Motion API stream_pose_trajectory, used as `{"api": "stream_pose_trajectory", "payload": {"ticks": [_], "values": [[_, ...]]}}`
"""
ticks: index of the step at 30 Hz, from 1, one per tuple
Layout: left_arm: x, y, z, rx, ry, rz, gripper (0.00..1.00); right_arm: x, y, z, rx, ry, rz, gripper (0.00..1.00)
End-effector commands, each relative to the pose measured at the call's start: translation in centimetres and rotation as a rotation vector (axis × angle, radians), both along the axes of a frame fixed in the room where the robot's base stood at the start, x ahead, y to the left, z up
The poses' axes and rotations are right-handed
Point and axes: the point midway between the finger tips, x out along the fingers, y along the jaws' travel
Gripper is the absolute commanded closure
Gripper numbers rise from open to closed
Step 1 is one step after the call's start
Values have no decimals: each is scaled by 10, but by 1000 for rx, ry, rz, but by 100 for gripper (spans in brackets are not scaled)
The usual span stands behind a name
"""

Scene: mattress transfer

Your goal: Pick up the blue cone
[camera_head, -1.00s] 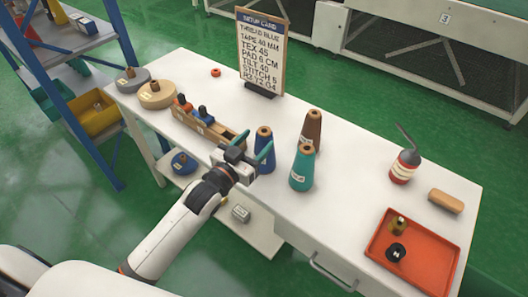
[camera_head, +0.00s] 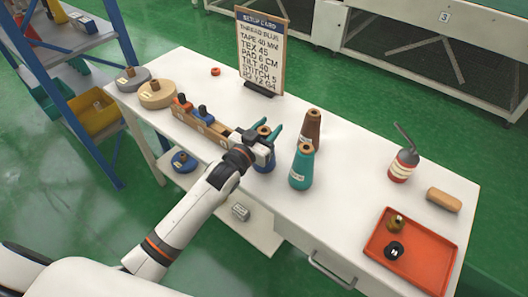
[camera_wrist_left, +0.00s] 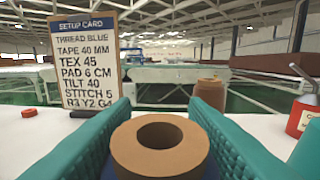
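The blue cone (camera_head: 266,164) stands upright on the white table, its brown ring top showing and most of its body hidden behind my left gripper. My left gripper (camera_head: 263,129) is open, with one teal finger on each side of the cone's top. In the left wrist view the brown top of the blue cone (camera_wrist_left: 160,147) sits between the two fingers, with a little blue below it. I cannot tell whether the fingers touch it. My right gripper is not in view.
A teal cone (camera_head: 301,170) and a brown cone (camera_head: 312,128) stand close on the right. A wooden rack (camera_head: 214,131) with spools is on the left. The setup card (camera_head: 261,50) stands behind. An oil can (camera_head: 403,165) and orange tray (camera_head: 425,272) lie farther right.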

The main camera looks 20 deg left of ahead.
Motion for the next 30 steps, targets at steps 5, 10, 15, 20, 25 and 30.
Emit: {"api": "stream_pose_trajectory", "payload": {"ticks": [5, 10, 15, 20, 25, 30], "values": [[0, 0, 0, 0, 0, 0, 89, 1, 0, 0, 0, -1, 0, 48], [0, 0, 1, 0, -2, 0, 100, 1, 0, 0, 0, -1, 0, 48], [0, 0, 2, 0, -3, 0, 100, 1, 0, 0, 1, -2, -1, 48], [0, 0, 16, 0, -6, 0, 100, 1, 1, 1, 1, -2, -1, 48], [0, 0, 51, -1, -9, -1, 100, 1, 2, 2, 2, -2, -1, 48], [0, 0, 82, -1, -7, -1, 100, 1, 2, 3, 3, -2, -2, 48]]}}
